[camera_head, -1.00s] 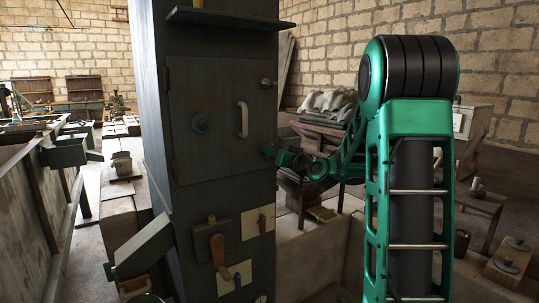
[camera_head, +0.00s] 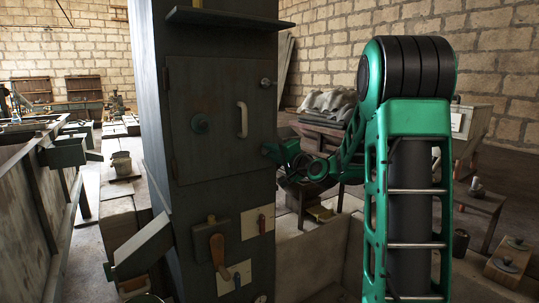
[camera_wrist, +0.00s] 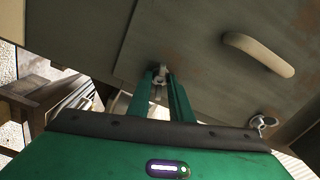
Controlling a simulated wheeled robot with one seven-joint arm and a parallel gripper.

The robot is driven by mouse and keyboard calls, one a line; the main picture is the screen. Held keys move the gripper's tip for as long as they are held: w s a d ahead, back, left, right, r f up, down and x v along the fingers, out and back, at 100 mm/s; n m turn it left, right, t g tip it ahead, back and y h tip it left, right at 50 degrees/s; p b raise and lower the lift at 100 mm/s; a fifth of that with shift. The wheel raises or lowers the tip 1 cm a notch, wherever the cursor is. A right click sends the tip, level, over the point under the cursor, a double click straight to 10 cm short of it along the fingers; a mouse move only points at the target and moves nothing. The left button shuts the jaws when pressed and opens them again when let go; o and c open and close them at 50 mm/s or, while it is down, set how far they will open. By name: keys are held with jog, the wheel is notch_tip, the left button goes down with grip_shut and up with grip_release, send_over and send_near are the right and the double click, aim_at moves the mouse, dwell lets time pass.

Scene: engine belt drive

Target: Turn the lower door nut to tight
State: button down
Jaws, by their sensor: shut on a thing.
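The dark grey door (camera_head: 221,115) on the tall column is closed. Its lower nut (camera_wrist: 161,72) is a small metal piece at the door's edge, seen between my fingers in the wrist view. My gripper (camera_wrist: 161,82) is shut on this nut, with one green finger on each side of it. In the head view my gripper (camera_head: 268,150) reaches the door's lower right edge from the right and hides the lower nut. The upper door nut (camera_head: 265,82) stands free above it, and also shows in the wrist view (camera_wrist: 262,122).
A ledge (camera_head: 230,17) juts out above.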

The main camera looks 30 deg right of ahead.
jog(key=shift+d+f+m, duration=0.1)
jog(key=shift+f+m, duration=0.05)
jog(key=shift+m, duration=1.45)
jog(key=c, duration=1.6)
grip_release()
jog(key=s, duration=1)
jog(key=shift+s+d, duration=0.15)
jog(key=shift+s, duration=0.2)
